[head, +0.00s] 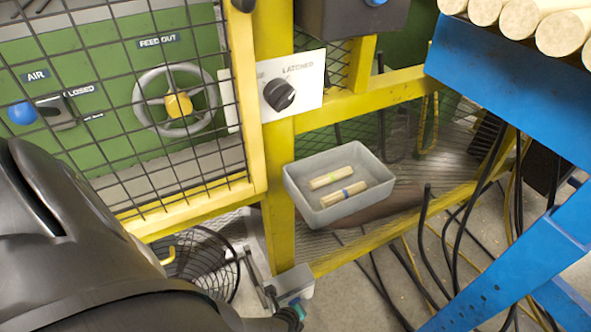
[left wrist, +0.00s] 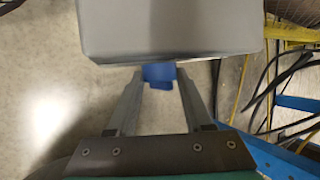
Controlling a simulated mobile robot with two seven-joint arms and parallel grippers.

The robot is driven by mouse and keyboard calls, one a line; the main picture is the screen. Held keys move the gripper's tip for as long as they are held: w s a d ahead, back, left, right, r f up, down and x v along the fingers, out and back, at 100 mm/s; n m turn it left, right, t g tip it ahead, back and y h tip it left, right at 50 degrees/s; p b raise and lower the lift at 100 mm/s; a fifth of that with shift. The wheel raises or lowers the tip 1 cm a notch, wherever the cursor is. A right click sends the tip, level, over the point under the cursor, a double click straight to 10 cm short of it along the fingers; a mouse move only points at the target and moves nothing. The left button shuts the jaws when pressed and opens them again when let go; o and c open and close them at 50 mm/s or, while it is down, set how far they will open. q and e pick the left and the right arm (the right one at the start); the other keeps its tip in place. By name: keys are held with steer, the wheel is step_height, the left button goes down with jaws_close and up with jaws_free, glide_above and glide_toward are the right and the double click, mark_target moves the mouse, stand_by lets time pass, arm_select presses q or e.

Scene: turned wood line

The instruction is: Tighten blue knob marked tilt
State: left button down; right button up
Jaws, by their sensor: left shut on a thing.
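In the left wrist view a blue knob (left wrist: 160,73) sits at the lower edge of a grey box (left wrist: 170,28), which partly hides it. My left gripper (left wrist: 160,79) is shut on this knob, one finger on each side. In the head view the small grey box (head: 293,284) is fixed by the foot of the yellow post. The teal part of my left gripper shows just below it, and the knob and fingertips are hidden there. No tilt marking is readable. My right gripper is in neither view.
A yellow post (head: 280,190) and mesh guard stand close by. A grey tray (head: 293,180) with two wooden pieces hangs above the box. A dark switch (head: 279,95) marked LATCHED is higher up. Black cables (head: 455,225) and a blue frame (head: 530,258) lie to the right.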

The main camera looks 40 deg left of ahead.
arm_select(q)
steer(key=shift+w+a+g+y, duration=0.15)
steer(key=shift+g+y, duration=0.15)
steer(key=shift+g, duration=0.6)
steer(key=shift+w+r, duration=0.1)
steer(key=shift+w+m+g+y, duration=0.15)
steer(key=shift+m+g+y, duration=0.3)
steer(key=shift+g, duration=0.45)
steer(key=shift+g+b, duration=0.4)
steer(key=shift+b, duration=0.15)
steer(key=shift+g+y+b, duration=0.25)
steer(key=shift+g+b, duration=0.15)
steer(key=shift+m+g, duration=0.25)
steer(key=shift+g, duration=0.05)
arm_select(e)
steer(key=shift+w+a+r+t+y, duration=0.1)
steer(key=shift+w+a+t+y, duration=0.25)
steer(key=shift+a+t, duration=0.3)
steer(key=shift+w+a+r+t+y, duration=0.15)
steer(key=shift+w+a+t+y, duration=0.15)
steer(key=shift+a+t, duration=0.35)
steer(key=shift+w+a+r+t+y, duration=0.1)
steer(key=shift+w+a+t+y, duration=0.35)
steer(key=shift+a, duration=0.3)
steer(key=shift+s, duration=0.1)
